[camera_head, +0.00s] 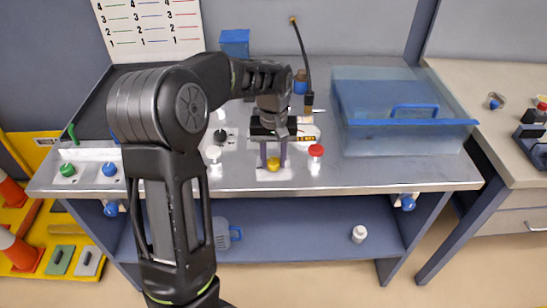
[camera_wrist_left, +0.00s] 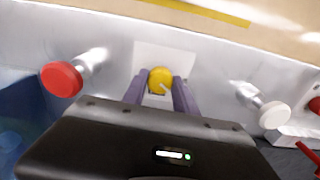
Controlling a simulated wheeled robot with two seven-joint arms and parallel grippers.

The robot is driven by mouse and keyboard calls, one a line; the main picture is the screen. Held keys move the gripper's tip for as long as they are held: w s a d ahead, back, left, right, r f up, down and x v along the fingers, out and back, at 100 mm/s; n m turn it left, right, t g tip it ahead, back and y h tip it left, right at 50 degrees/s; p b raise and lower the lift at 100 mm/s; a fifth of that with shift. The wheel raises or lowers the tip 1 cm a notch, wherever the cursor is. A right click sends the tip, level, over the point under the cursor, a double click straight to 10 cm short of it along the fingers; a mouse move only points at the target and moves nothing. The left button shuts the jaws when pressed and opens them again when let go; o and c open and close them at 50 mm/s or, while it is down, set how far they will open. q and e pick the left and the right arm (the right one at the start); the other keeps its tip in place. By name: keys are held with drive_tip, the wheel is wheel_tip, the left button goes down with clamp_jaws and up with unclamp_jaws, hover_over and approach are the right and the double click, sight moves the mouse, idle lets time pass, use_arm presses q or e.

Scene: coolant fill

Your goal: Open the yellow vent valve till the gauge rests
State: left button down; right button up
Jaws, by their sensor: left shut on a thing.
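The yellow vent valve (camera_head: 273,164) is a round knob near the front edge of the metal bench. My left gripper (camera_head: 273,158) reaches down to it from above and is shut on it. In the left wrist view the yellow knob (camera_wrist_left: 160,80) sits between the two purple-grey fingers (camera_wrist_left: 161,92), with a pale mark on its face. A gauge cannot be made out in either view. My right gripper is not in view.
A red knob (camera_head: 316,151) stands just right of the yellow one and a white knob (camera_head: 213,153) to its left. Green (camera_head: 68,169) and blue (camera_head: 110,169) knobs are at the far left. A clear blue tank (camera_head: 400,140) fills the bench's right side.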

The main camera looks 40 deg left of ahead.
sight(273, 161)
use_arm(q)
drive_tip(key=n, duration=0.6)
drive_tip(key=shift+p, duration=0.3)
idle(0.4)
drive_tip(key=c, duration=1)
unclamp_jaws()
drive_tip(key=shift+o, duration=0.2)
drive_tip(key=shift+r, duration=0.15)
wheel_tip(273, 161, up, 8)
drive_tip(key=shift+f, duration=0.2)
drive_tip(key=shift+f, duration=0.1)
